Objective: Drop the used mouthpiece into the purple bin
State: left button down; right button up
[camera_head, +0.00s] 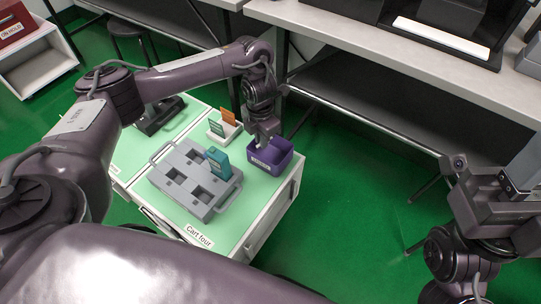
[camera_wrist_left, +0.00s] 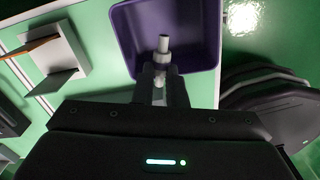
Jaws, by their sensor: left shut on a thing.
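The purple bin (camera_head: 283,168) stands at the right edge of the green cart top, with a label on its front. My left gripper (camera_head: 266,141) is over the bin, pointing down. In the left wrist view its fingers (camera_wrist_left: 162,92) are shut on a small white mouthpiece (camera_wrist_left: 163,48), which shows against the inside of the purple bin (camera_wrist_left: 126,28). I cannot tell how far above the bin floor the mouthpiece is. My right arm's wrist (camera_head: 490,205) shows at the right, away from the cart; its fingertips are not clear.
A grey tray (camera_head: 172,193) with square recesses holds a teal tester (camera_head: 218,161) left of the bin. A white holder (camera_head: 228,133) with orange and green cards stands behind it. A black device (camera_head: 158,117) is at the far left. Shelving stands behind the cart.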

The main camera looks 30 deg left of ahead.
pick_arm(q)
jog(key=shift+f+b, duration=0.65)
jog(key=shift+f, duration=0.4)
jog(key=shift+b, duration=0.3)
jog(key=c, duration=1.4)
grip_release()
